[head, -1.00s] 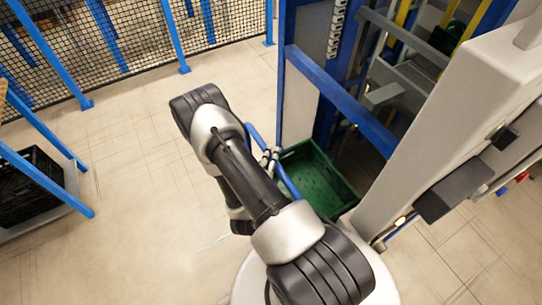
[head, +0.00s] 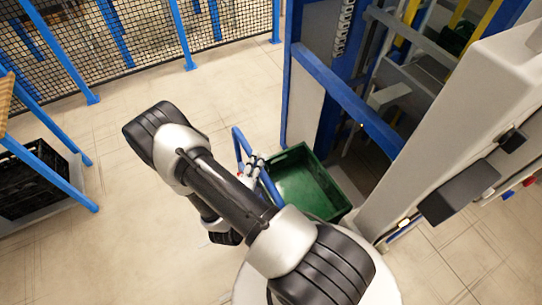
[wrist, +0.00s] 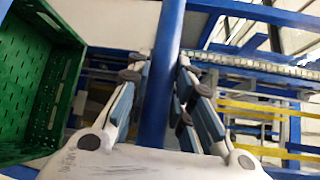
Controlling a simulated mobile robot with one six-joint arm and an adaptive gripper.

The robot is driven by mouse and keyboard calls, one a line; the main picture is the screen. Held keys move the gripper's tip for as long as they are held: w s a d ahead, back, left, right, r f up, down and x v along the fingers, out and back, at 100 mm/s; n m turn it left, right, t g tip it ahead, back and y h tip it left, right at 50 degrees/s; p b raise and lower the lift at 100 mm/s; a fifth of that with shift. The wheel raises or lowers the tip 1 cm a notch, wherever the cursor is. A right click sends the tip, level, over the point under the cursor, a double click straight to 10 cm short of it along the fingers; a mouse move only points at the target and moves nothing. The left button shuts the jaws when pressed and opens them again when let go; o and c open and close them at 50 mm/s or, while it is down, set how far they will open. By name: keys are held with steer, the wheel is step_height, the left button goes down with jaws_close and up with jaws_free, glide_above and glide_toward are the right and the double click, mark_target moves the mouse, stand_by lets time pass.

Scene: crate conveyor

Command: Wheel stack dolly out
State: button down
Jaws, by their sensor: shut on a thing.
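The dolly's blue tubular handle (head: 238,143) stands up beside my arm in the head view. My gripper (head: 256,167) is shut around this handle. In the wrist view the handle is an upright blue bar (wrist: 166,45) between the two fingers of my gripper (wrist: 163,66). A green crate (head: 318,172) sits low behind the handle, at the foot of the blue frame. Its inside looks empty in the head view. Its slotted wall (wrist: 40,85) fills the left of the wrist view. The dolly's base and wheels are hidden under the crate.
The blue conveyor frame (head: 345,95) rises right behind the crate. A mesh fence with blue posts (head: 180,35) runs across the back. A black crate (head: 35,180) sits low inside a blue stand at the left. The floor between is clear.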

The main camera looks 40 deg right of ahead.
steer(key=w+a+b, duration=0.3)
steer(key=w+a, duration=0.1)
steer(key=a, duration=1.3)
steer(key=w+a+b, duration=0.3)
steer(key=w+a, duration=0.1)
steer(key=a, duration=1.4)
steer(key=shift+w+a+b, duration=0.2)
steer(key=shift+a+b, duration=0.05)
steer(key=shift+b, duration=0.05)
steer(key=c, duration=1.4)
jaws_free()
steer(key=v, duration=1.2)
